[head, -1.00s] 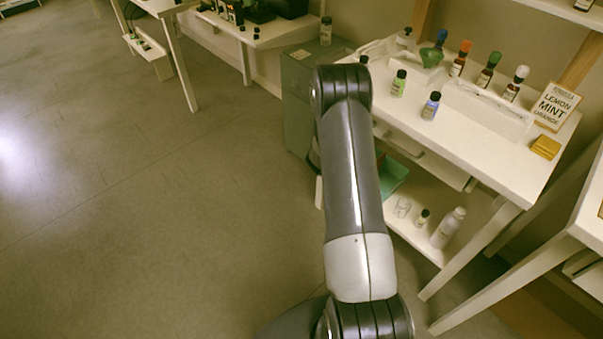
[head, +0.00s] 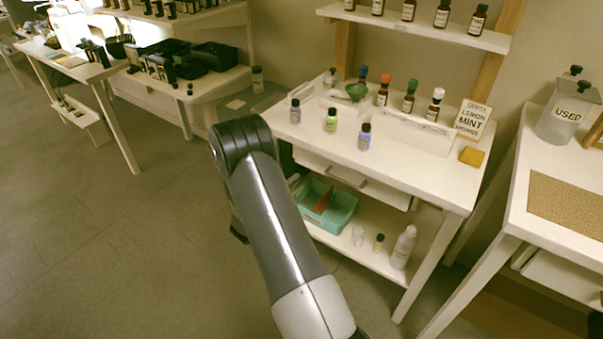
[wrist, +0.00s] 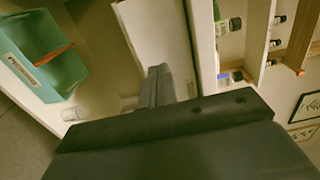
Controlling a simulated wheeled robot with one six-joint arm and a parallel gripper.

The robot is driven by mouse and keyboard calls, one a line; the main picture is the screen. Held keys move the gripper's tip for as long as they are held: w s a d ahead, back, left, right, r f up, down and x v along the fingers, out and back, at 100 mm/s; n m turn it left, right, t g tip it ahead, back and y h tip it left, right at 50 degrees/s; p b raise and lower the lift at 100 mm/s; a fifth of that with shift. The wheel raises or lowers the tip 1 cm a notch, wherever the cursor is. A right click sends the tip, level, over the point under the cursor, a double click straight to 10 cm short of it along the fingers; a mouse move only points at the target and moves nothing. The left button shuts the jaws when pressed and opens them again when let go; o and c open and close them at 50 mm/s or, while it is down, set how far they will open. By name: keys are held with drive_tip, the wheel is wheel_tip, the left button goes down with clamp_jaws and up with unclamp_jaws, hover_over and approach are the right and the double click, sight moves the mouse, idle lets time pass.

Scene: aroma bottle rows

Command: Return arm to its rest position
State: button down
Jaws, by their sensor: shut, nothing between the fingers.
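My arm (head: 268,215) reaches up from the bottom of the head view, bent at a dark joint in front of the white table (head: 400,167). My gripper (wrist: 158,76) shows in the wrist view with its dark fingers shut together and nothing between them. It is beside the table's shelves, apart from the teal tray (wrist: 22,66) at the left of that view. In the head view most of the gripper is hidden behind my arm.
Three small bottles, including a green one (head: 331,121), stand at the table's front. Several capped bottles stand behind them near a sign (head: 472,119). The teal tray (head: 343,212) and a white bottle (head: 403,247) are on the lower shelf. Open floor (head: 100,240) lies left.

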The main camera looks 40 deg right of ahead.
drive_tip(key=v, duration=0.5)
drive_tip(key=shift+d, duration=0.15)
approach(315, 160)
drive_tip(key=x, duration=0.5)
drive_tip(key=shift+x, duration=0.8)
drive_tip(key=shift+b, duration=0.3)
